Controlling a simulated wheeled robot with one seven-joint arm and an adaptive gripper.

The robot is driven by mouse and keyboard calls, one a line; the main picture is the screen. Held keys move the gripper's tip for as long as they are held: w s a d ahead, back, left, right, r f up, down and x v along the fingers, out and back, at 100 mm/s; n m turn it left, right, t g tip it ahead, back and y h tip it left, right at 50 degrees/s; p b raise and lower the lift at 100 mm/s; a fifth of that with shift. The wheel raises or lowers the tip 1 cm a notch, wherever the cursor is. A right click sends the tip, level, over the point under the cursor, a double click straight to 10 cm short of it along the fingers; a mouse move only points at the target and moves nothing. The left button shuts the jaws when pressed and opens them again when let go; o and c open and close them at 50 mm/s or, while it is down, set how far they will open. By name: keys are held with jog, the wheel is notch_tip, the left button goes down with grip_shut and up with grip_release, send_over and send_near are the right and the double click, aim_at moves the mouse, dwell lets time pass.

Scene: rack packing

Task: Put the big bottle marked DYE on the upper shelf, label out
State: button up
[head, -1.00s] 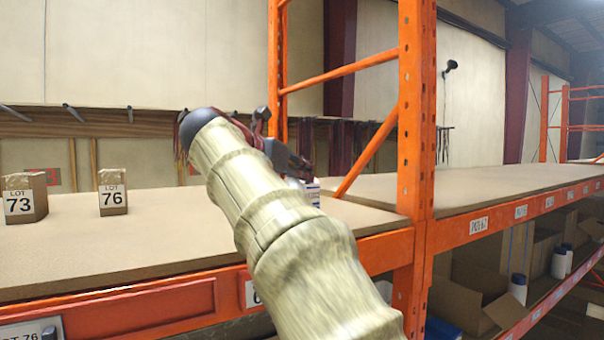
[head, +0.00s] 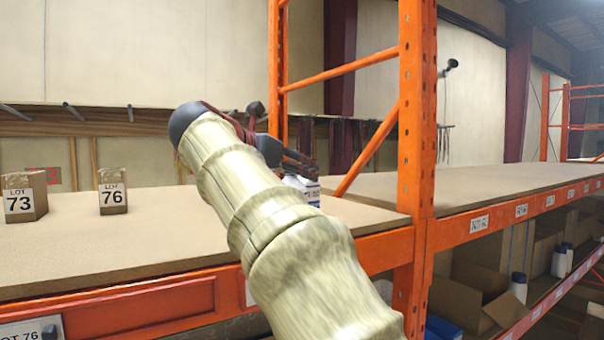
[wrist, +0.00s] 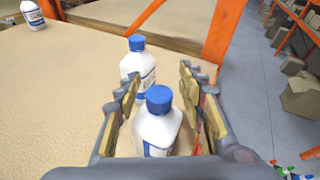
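My gripper (wrist: 160,78) is open in the wrist view, with one finger on each side of a white bottle with a blue cap (wrist: 158,128). A gap shows between the bottle and each finger. Its blue-printed label is mostly cut off and I cannot read it. A second white, blue-capped bottle (wrist: 138,68) stands just beyond, between the fingertips. In the head view my gripper (head: 300,164) is low over the upper shelf (head: 150,235) by the orange upright. A white and blue bottle part (head: 308,188) shows beneath it; I cannot tell which bottle. No DYE mark is readable.
Boxes marked LOT 73 (head: 22,197) and LOT 76 (head: 112,192) stand at the left of the shelf. Another bottle (wrist: 33,14) stands far left in the wrist view. The orange upright (head: 415,150) and brace are close on the right. The adjoining shelf (head: 490,190) is clear.

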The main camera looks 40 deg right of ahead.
jog(key=v, duration=1)
jog(key=shift+s+a+r, duration=0.1)
jog(key=shift+s, duration=0.1)
jog(key=s+a, duration=0.2)
jog(key=s, duration=0.7)
jog(key=shift+s+r, duration=0.25)
jog(key=shift+s, duration=0.05)
dwell(0.7)
jog(key=shift+a, duration=0.15)
dwell(0.3)
